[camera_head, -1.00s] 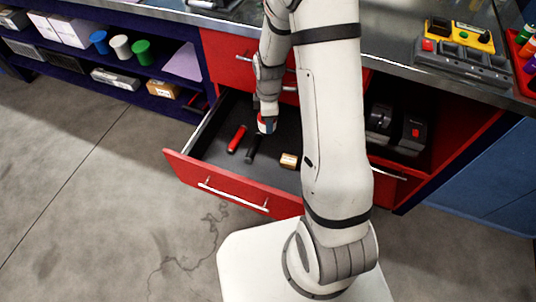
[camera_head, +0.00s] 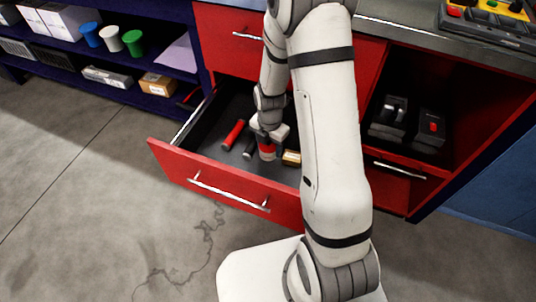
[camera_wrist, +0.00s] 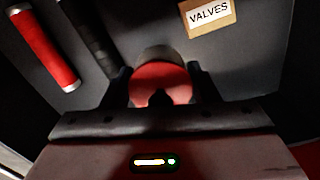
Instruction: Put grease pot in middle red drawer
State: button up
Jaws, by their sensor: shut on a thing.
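The grease pot (camera_head: 266,152) is a small red round pot. It shows in the wrist view (camera_wrist: 162,80) with a red top and a grey edge, between the two dark fingers. My gripper (camera_head: 268,139) is shut on it and points down inside the open middle red drawer (camera_head: 222,186). The pot is low in the drawer, among other things; I cannot tell whether it touches the drawer floor. My arm hides the right part of the drawer.
A red cylinder (camera_head: 233,134), a dark cylinder (camera_head: 249,149) and a small box labelled VALVES (camera_wrist: 209,14) lie in the drawer close to the pot. Blue, white and green cups (camera_head: 132,42) stand on the left shelf. The drawer's left floor has some free room.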

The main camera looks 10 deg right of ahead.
aim_at(269, 155)
jog(key=shift+f+b, duration=0.7)
jog(key=shift+f, duration=2)
jog(key=shift+f, duration=0.2)
jog(key=o, duration=1.1)
jog(key=shift+c, duration=0.2)
jog(key=shift+r, duration=0.1)
